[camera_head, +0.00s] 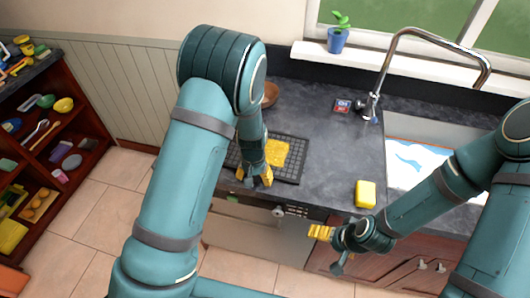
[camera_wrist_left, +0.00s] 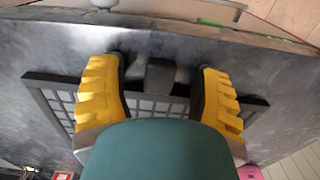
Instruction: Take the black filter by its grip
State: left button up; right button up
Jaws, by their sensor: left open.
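The black filter (camera_head: 292,168), a dark grid, lies on the dark countertop near its front edge. A yellow flat piece (camera_head: 277,152) shows over its middle. My left gripper (camera_head: 256,178) is at the filter's front left, pointing down. In the left wrist view the open yellow fingers (camera_wrist_left: 160,92) stand on either side of a dark grey block, the filter's grip (camera_wrist_left: 160,75), with gaps on both sides. The filter's grid (camera_wrist_left: 60,104) spreads beyond both fingers. My right gripper (camera_head: 320,232) is in front of the counter, away from the filter; its opening is unclear.
A yellow sponge (camera_head: 365,193) lies on the counter to the right, beside the sink (camera_head: 420,160) with its tall faucet (camera_head: 400,45). A brown bowl (camera_head: 270,94) sits behind the filter, partly hidden by my left arm. The counter between filter and sponge is clear.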

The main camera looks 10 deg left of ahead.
pick_arm(q)
grip_shut()
jog(key=shift+r, duration=0.15)
